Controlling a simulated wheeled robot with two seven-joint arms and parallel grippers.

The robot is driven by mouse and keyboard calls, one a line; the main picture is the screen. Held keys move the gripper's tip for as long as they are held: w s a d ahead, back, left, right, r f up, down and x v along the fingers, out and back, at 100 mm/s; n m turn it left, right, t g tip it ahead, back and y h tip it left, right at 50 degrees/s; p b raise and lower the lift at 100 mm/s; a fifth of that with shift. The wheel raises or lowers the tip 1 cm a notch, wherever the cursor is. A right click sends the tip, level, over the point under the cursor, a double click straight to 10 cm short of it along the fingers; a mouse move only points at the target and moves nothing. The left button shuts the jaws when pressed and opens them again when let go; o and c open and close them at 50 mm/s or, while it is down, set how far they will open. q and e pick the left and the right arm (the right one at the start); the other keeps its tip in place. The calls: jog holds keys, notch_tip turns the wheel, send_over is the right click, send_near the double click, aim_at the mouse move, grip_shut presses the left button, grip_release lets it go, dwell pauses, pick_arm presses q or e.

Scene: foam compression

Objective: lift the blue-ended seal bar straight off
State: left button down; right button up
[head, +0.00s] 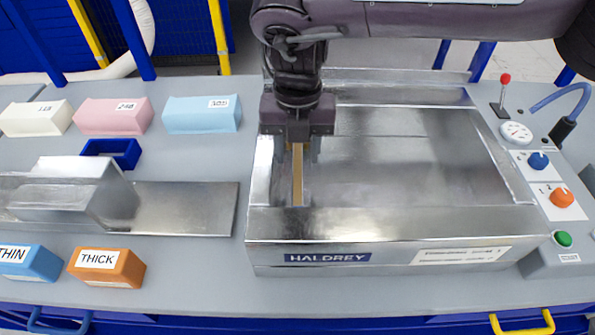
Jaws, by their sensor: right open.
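A narrow bar with a tan top strip (297,182) lies along the left side inside the open metal chamber of the HALDREY machine (400,232). It runs from front to back. My right gripper (299,154) points down over the bar's far part, open, with a finger at each side of it. I cannot tell whether the fingers touch the bar. The gripper hides the bar's far end, and no blue end shows. My left gripper is not in view.
White (36,119), pink (114,117) and light blue (202,115) foam blocks lie at the back left. A metal tray (185,207), THIN block (30,263) and THICK block (106,267) lie left. Knobs, a gauge (516,132) and a red-tipped lever (504,92) stand right.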

aim_at(298, 173)
notch_tip(298, 173, down, 5)
jog(key=shift+f+p, duration=0.1)
jog(key=shift+p, duration=0.3)
grip_shut()
